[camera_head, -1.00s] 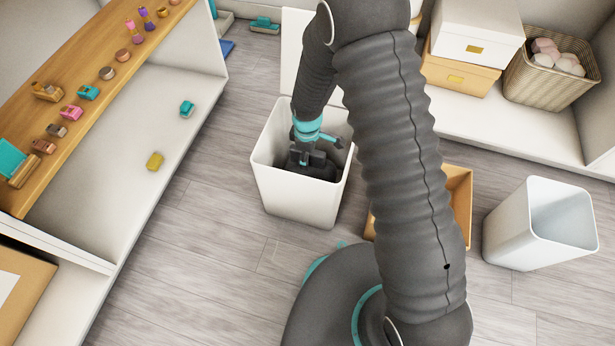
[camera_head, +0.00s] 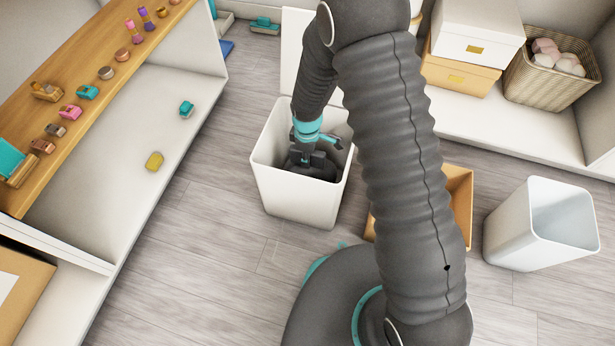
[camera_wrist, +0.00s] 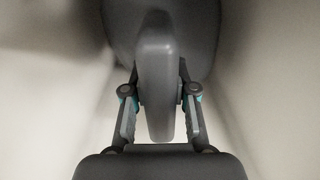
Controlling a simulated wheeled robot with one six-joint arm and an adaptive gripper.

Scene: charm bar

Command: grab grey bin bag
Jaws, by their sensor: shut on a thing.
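The grey bin bag (camera_head: 322,172) is a dark grey lump low inside a white bin (camera_head: 300,203) with its lid raised. In the wrist view the bag's rounded body (camera_wrist: 205,25) lies beyond the fingers, and its upright neck (camera_wrist: 157,85) stands between them. My gripper (camera_head: 309,163) reaches down into the bin from above. In the wrist view my gripper (camera_wrist: 160,108) is shut on the bag's neck, with a finger on each side. The bag's underside is hidden by the bin walls.
A second white bin (camera_head: 540,225) stands open at the right. A tan open box (camera_head: 460,200) sits behind my arm. A shelf unit with a wooden top (camera_head: 90,75) and small items runs along the left. A wicker basket (camera_head: 550,85) and boxes stand at back right.

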